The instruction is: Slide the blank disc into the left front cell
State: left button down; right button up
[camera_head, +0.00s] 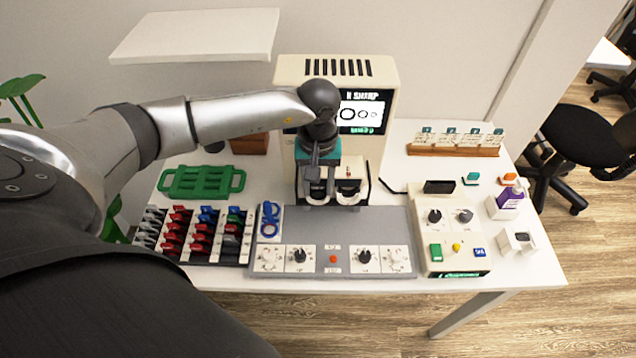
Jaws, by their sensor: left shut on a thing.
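My left gripper (316,178) reaches down from above, in front of the white test machine (391,95). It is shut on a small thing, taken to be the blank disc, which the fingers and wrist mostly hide. The fingers are right at the left front cell (317,199), a dark-framed round holder low on the machine's front. I cannot tell whether the disc is inside the cell or just above it. A similar right front cell (349,197) stands beside it. My right gripper is not in view.
A grey panel with knobs (333,237) lies in front of the cells. Racks of coloured lens pieces (204,232) and a green tray (201,182) are at left. A control box (450,240) and a wooden card rack (453,151) are at right.

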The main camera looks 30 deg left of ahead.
pick_arm(q)
jog(key=shift+f, duration=0.3)
jog(key=shift+c, duration=1.6)
grip_release()
notch_tip(320, 180, up, 15)
jog(key=shift+r, duration=0.15)
